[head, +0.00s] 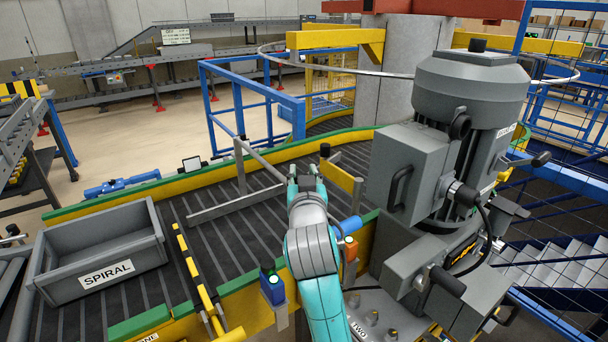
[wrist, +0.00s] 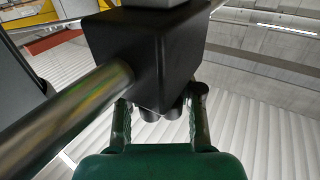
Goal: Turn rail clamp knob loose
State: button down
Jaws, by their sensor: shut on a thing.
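In the wrist view a black clamp block (wrist: 145,50) fills the upper middle. A dark lobed knob (wrist: 160,112) shows under its near face, partly hidden. My gripper (wrist: 161,104) has one finger on each side of the knob and is shut on it. A round metal rail (wrist: 75,108) runs from the lower left up to the block. In the head view my gripper (head: 305,183) is at the end of the teal arm, over the conveyor beside the grey guide rail (head: 235,204). There the arm and gripper hide the gripped knob, and its turn angle cannot be told.
A grey crate marked SPIRAL (head: 105,268) stands on the conveyor at left. A large grey motor unit (head: 450,140) stands close on the right. A yellow plate (head: 338,177) is just right of my gripper. A yellow-black bar (head: 198,275) crosses the dark rollers.

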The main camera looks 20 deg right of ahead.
jog(key=c, duration=1)
grip_release()
jog(key=shift+o, duration=0.2)
jog(key=v, duration=1.2)
